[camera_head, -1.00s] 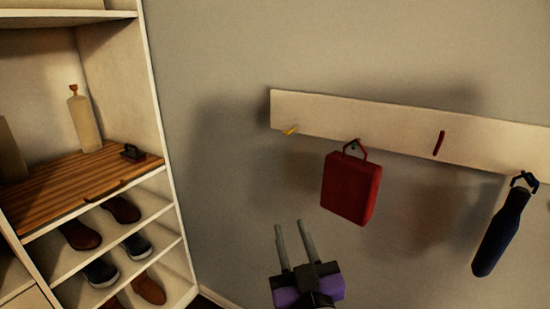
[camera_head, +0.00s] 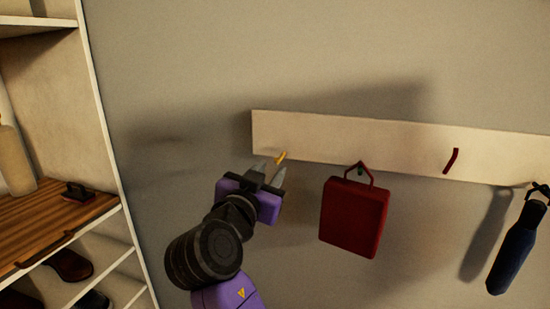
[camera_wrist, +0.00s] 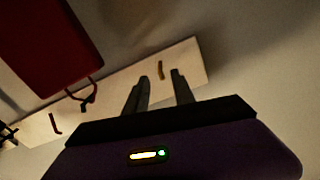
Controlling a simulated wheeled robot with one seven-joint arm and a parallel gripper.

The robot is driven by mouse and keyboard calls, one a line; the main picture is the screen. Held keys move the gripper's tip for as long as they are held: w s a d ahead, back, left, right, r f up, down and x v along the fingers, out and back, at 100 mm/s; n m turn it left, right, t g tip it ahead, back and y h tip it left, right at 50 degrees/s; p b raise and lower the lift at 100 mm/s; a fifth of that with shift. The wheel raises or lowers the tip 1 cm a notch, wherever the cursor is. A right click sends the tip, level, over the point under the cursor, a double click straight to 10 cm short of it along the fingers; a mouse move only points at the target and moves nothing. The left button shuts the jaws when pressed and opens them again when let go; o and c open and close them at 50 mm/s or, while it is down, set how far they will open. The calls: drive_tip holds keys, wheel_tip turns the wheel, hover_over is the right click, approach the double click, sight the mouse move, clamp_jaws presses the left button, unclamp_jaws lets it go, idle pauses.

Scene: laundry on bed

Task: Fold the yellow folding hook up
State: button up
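The yellow folding hook (camera_head: 281,156) is near the left end of the pale wall rail (camera_head: 330,145), and its tip points out and down. My gripper (camera_head: 268,172) is just below and beside the hook in the head view, with its fingers pointing up at the rail. In the wrist view the hook (camera_wrist: 161,69) shows between the two fingertips of my gripper (camera_wrist: 160,76), beyond them. The fingers are apart with nothing held between them. I cannot tell whether a finger touches the hook.
A red bag (camera_head: 353,217) hangs close to the right of my gripper. A red hook (camera_head: 451,161) and a dark blue bottle (camera_head: 516,250) are farther right. A shoe shelf (camera_head: 118,185) stands at the left. The wall between shelf and rail is bare.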

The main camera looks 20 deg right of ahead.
sight(281, 158)
drive_tip(key=p+x, duration=0.1)
drive_tip(key=x, duration=0.6)
drive_tip(key=shift+w+d, duration=0.1)
drive_tip(key=shift+w, duration=0.1)
clamp_jaws()
drive_tip(key=shift+d+f, duration=0.1)
drive_tip(key=shift+d, duration=0.05)
idle(1.1)
